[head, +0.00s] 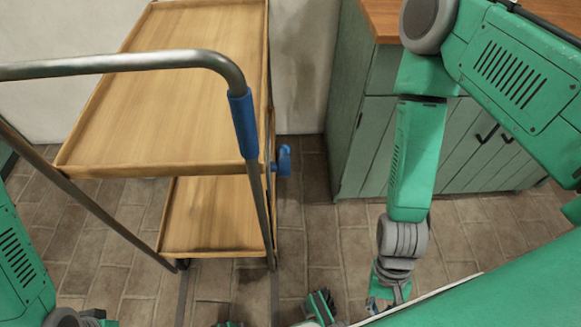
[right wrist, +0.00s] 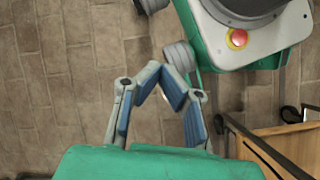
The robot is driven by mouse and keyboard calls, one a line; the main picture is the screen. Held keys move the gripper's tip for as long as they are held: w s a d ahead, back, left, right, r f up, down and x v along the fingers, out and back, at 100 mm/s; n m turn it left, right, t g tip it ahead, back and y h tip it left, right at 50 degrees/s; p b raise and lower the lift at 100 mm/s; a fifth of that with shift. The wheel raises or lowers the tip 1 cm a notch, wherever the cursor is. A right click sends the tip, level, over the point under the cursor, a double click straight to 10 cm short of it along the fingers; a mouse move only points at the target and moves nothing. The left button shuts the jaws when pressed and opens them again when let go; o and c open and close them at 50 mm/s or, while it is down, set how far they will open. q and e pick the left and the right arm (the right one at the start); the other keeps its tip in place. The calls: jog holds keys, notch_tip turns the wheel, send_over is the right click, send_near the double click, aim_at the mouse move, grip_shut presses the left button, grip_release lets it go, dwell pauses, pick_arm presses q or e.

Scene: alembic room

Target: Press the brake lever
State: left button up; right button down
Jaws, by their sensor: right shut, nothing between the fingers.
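The wooden trolley (head: 62,164) stands at left in the head view. A small blue lever-like part (head: 284,160) sticks out from the right side of its frame, just below the top shelf. I take it to be the brake lever. My right gripper (head: 388,290) hangs low at the right, well apart from the lever. In the right wrist view it (right wrist: 163,76) is shut and empty, with blue finger pads. The trolley's edge (right wrist: 270,152) shows at lower right there. My left arm enters at lower left in the head view, and its gripper cannot be made out.
A metal push handle (head: 150,62) with a blue sleeve (head: 243,122) rises over the trolley's near side. A green cabinet (head: 355,140) with a wooden top stands at back right. Bare brick floor (head: 320,240) lies between trolley and cabinet.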

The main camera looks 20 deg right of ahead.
jog(key=s+a+f+m+g+y+b, duration=0.1)
jog(key=a+m+g+y+b, duration=0.1)
jog(key=a+m+y, duration=0.7)
jog(key=w+a+r+m+t+y+b, duration=0.1)
jog(key=w+a+m+t+y+b, duration=0.1)
jog(key=w+a+m+t+y, duration=0.45)
pick_arm(q)
notch_tip(320, 180, down, 8)
jog(key=b, duration=0.3)
jog(key=shift+r, duration=0.15)
pick_arm(e)
jog(key=w+d+m+t+h, duration=0.2)
jog(key=w+d+m+t, duration=0.5)
jog(key=w, duration=0.4)
jog(key=w+d+m+t+h, duration=0.2)
jog(key=w+d+m+t, duration=0.5)
jog(key=w+m+t, duration=0.3)
jog(key=shift+w+d+m, duration=0.4)
jog(key=shift+w+m, duration=0.45)
jog(key=shift+m, duration=0.1)
jog(key=shift+a+t, duration=0.1)
jog(key=shift+t, duration=0.15)
